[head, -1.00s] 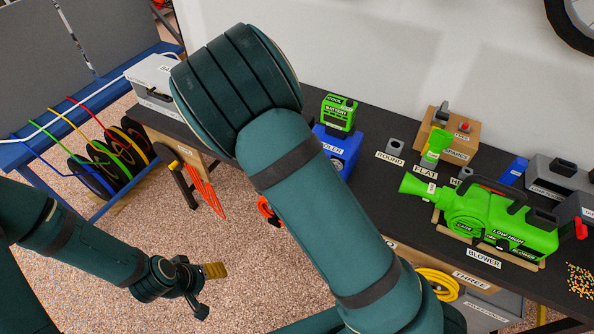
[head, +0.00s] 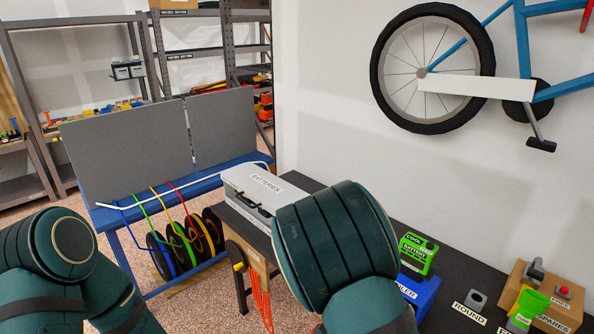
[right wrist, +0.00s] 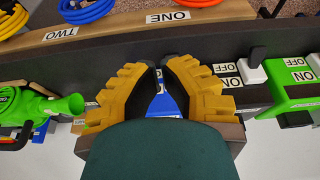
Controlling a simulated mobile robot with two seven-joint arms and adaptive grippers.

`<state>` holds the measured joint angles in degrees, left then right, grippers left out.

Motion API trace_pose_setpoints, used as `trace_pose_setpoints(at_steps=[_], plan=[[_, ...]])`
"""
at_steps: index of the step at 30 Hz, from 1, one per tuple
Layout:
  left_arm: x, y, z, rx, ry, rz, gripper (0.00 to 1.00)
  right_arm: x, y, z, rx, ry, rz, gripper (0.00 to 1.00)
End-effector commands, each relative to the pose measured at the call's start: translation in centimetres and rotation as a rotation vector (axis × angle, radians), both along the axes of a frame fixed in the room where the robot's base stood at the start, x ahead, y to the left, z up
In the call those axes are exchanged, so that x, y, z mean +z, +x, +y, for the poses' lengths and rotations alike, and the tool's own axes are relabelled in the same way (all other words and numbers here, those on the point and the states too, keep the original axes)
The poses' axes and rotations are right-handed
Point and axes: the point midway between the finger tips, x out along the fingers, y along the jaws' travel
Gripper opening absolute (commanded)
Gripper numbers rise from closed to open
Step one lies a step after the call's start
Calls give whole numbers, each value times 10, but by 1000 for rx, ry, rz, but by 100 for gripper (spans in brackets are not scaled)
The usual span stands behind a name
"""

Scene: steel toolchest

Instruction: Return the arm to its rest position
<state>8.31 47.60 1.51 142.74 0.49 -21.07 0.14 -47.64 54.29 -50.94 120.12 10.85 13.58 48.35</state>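My right arm stands large in the middle of the head view, with a thick ringed joint; its gripper is outside that view. In the right wrist view my right gripper (right wrist: 160,72) has its yellow fingers angled inward, with dark tips close together. A narrow wedge of a blue thing shows between them, and I cannot tell whether they touch. I see nothing clearly held. My left arm is at the lower left of the head view, bent, and its gripper is outside the frame.
A batteries case (head: 247,189), a green battery (head: 416,254) and a blue holder (head: 417,292) stand on the dark workbench (head: 466,262). A green blower (right wrist: 45,107) shows in the right wrist view. A blue bench (head: 113,215) with cable spools is at left; a bicycle hangs above.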

Motion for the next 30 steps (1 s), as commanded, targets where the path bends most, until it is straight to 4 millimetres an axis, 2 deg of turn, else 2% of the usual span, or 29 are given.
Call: trace_pose_setpoints(at_steps=[1,6,9,13,16,21,30], plan=[[-5,0,0,0,1,1,66,-19,-10,-5,19,12,32,0],[-21,-1,-1,-2,1,5,66,-86,-54,-6,169,93,135,0],[-30,-2,-1,-3,2,8,66,-118,-80,1,274,158,170,0],[-42,-3,-2,-5,4,10,66,-146,-110,16,405,251,178,0],[-50,-4,-2,-7,4,12,66,-159,-129,30,502,319,155,0],[-61,-5,-3,-9,5,16,66,-164,-146,51,632,401,82,0],[-65,-5,-3,-10,5,16,66,-160,-151,64,710,437,17,0]])
